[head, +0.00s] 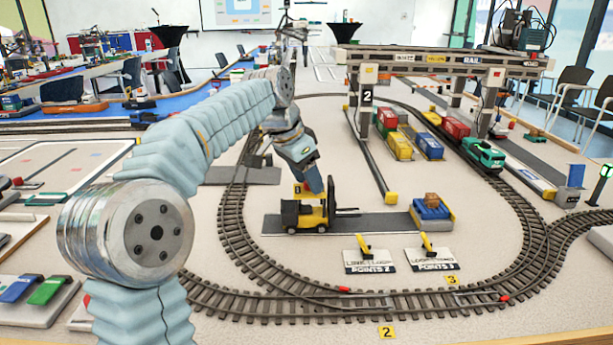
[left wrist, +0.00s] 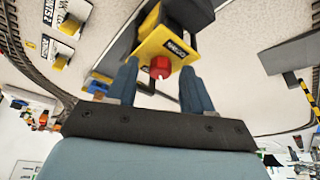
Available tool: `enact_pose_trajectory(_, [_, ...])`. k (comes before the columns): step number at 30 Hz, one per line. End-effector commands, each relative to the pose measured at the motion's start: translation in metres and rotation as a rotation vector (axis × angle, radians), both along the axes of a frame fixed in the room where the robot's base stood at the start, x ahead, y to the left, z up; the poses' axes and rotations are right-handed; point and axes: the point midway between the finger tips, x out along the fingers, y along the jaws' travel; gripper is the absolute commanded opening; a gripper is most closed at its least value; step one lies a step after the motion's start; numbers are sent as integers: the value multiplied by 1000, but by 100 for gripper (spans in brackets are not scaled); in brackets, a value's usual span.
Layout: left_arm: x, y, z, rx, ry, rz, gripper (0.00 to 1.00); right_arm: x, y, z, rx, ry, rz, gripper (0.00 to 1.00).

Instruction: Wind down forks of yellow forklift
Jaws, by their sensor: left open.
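The yellow forklift (head: 306,213) stands on a dark grey strip inside the track loop, its dark forks pointing right in the head view. In the left wrist view the forklift's yellow top plate (left wrist: 167,47) shows lettering and a round red knob (left wrist: 160,68). My left gripper (head: 318,186) comes down from above at the forklift. In the left wrist view its two blue fingers (left wrist: 160,88) are apart, with the red knob between and just beyond them. I cannot tell whether a finger touches the knob. My right gripper is not in view.
A blue pallet stand (head: 431,213) with a brown load is at the strip's right end. Two yellow point levers (head: 365,247) stand in front. Curved track (head: 350,300) surrounds the area. A gantry crane (head: 440,62) and coloured wagons stand behind on the right.

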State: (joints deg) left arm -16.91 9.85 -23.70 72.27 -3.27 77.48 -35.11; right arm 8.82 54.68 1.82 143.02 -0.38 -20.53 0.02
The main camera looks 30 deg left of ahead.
Motion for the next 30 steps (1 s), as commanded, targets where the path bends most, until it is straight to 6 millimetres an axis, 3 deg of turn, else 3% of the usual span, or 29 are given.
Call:
enact_pose_trajectory(1, [0,0,0,0,0,0,50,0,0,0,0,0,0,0])
enact_pose_trajectory(11, [0,0,0,0,1,0,0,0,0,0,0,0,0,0])
enact_pose_trajectory(20, [0,0,0,-1,0,28,0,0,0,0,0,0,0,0])
enact_pose_trajectory(30, [-1,-2,0,0,2,230,0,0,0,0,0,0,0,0])
